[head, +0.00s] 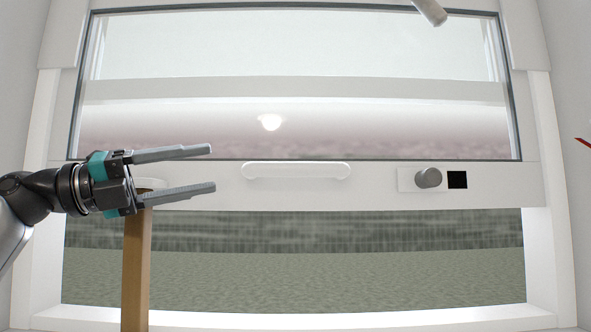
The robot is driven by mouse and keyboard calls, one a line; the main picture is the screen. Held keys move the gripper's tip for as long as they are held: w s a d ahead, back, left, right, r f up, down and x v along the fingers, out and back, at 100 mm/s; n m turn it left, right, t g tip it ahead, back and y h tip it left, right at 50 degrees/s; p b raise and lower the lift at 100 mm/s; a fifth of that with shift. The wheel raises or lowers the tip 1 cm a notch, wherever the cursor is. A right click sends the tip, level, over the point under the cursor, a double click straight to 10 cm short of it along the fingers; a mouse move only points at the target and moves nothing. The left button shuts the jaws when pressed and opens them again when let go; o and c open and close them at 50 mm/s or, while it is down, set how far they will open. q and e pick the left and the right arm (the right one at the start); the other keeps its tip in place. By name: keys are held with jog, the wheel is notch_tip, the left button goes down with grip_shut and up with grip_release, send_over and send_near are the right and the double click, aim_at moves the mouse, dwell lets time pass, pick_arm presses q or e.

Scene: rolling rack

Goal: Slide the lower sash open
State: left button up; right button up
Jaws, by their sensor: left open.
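The lower sash (380,198) is a white-framed pane, and its bottom rail crosses the middle of the head view. Below the rail is an open gap showing grey-green ground. A white bar handle (297,171) sits at the middle of the rail. A grey knob (428,178) on a white plate is to its right, beside a black square (457,180). My right gripper is not in view.
A wooden upright (136,270) stands in the gap at the left, its top partly hidden behind my left gripper. A grey rod end (430,12) shows at the top right. A red piece (583,142) shows at the right edge. The area around the handle is clear.

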aim_at(296, 169)
pick_arm(q)
jog(key=p+x, duration=0.1)
jog(key=x, duration=0.4)
jog(key=f+p+x, duration=0.1)
jog(key=x, duration=0.4)
jog(key=f+p+x, duration=0.1)
jog(key=x, duration=0.4)
jog(key=shift+d, duration=0.35)
grip_shut()
dwell(0.6)
